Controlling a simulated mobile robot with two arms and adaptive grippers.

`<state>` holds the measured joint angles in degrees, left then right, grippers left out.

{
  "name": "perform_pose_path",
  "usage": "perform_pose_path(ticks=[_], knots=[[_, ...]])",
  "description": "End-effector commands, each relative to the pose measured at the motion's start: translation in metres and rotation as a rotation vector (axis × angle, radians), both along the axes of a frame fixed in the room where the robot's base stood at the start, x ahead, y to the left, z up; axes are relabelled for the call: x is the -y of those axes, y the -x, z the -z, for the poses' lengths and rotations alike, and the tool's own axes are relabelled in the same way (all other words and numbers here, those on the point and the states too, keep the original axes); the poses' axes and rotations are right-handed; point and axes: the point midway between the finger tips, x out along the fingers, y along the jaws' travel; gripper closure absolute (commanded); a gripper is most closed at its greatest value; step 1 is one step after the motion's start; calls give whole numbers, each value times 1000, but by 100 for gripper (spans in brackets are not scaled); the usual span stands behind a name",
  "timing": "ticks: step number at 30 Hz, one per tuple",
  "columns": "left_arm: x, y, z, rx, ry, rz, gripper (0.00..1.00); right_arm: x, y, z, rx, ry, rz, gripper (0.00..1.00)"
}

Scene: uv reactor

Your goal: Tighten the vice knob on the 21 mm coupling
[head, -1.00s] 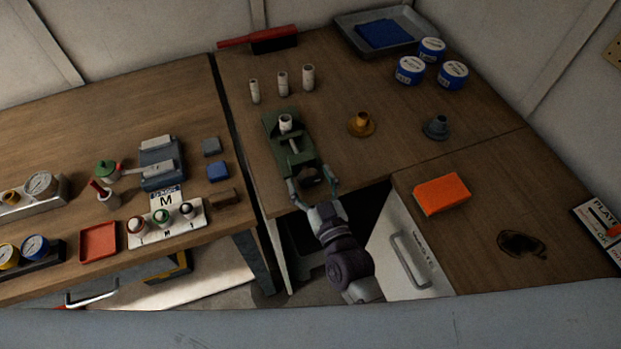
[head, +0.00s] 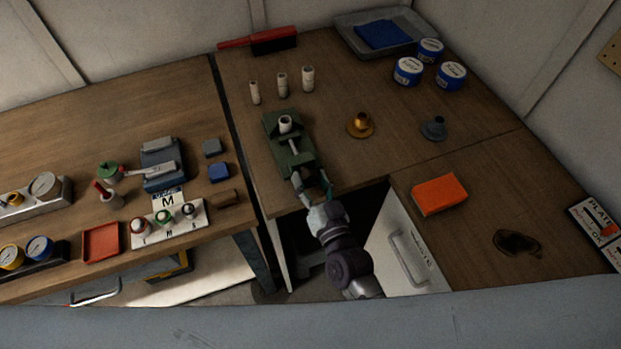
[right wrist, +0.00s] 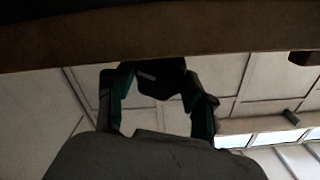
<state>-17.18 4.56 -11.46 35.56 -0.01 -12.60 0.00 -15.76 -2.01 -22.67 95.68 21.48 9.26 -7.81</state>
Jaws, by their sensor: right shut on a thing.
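The green vice (head: 282,150) stands at the front edge of the middle table. A pale cylindrical coupling (head: 285,122) stands upright in it; its size cannot be read. My right gripper (head: 311,184) is at the near end of the vice, shut on its knob, which it mostly hides in the head view. In the right wrist view the dark knob (right wrist: 160,80) shows between the two fingers of my right gripper (right wrist: 158,100). My left gripper is not in view.
Several pale cylinders, three of them loose (head: 282,82), stand behind the vice. A brass flanged part (head: 360,125) and a grey one (head: 433,128) stand to the right. A gap between tables, above a white cabinet (head: 405,250), surrounds my right arm.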

Motion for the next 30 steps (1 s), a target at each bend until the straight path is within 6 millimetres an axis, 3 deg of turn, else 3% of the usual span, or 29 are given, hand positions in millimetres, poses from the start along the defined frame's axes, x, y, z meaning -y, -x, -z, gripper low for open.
perform_pose_path(ticks=[4,5,9,20,23,30], knots=[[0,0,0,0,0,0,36,0,0,0,2,1,1,81],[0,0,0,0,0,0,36,0,0,0,2,1,1,43],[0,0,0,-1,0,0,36,0,0,0,3,2,1,21],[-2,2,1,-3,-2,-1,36,1,3,0,1,4,0,21],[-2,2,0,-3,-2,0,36,4,13,1,0,4,1,21],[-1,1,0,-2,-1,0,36,20,61,1,-3,4,-1,21]])
